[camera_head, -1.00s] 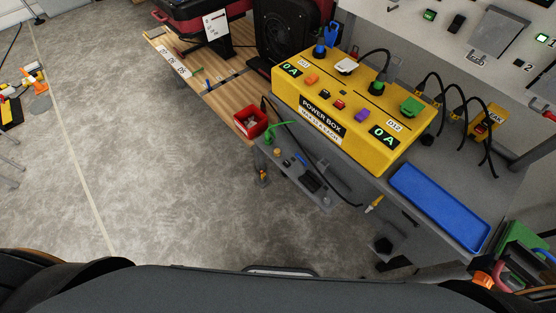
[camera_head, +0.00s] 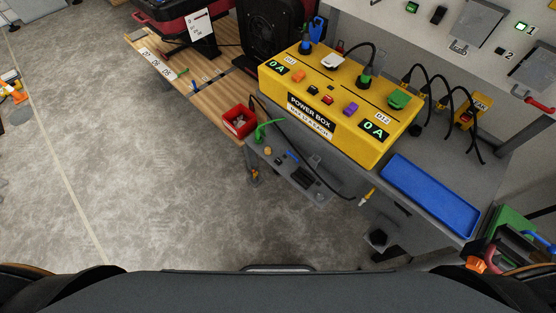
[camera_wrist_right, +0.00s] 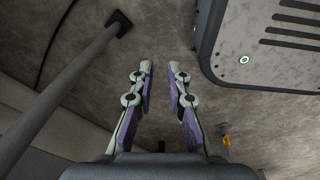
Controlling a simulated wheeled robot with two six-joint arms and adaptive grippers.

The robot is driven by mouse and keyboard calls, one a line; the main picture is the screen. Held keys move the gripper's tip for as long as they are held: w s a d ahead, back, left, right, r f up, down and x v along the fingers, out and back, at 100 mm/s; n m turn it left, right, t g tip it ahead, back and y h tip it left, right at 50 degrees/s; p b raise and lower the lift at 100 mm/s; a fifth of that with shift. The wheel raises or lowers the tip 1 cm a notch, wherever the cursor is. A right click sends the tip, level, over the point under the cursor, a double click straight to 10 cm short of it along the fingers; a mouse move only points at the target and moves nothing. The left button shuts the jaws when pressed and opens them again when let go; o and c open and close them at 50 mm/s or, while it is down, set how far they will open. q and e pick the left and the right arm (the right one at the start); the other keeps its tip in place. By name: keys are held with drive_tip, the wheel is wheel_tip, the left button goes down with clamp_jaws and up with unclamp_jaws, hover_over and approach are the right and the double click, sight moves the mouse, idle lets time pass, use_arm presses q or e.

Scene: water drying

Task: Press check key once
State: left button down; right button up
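A yellow power box (camera_head: 335,105) sits on the grey bench in the head view. Two displays read 0 A. I cannot read which button is the check key. My right gripper (camera_wrist_right: 160,70) shows in the right wrist view, its two fingers apart and nothing between them. It is over the floor, away from the box. My left gripper is out of view.
A blue tray (camera_head: 432,196) lies right of the box. A red bin (camera_head: 239,121) sits on the wooden table's edge at left. Black cables run behind the box to the wall panel. The grey floor (camera_head: 150,190) at left is open.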

clamp_jaws()
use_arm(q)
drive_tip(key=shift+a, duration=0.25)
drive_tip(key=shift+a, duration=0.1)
use_arm(e)
drive_tip(key=shift+w+a, duration=0.1)
idle(0.6)
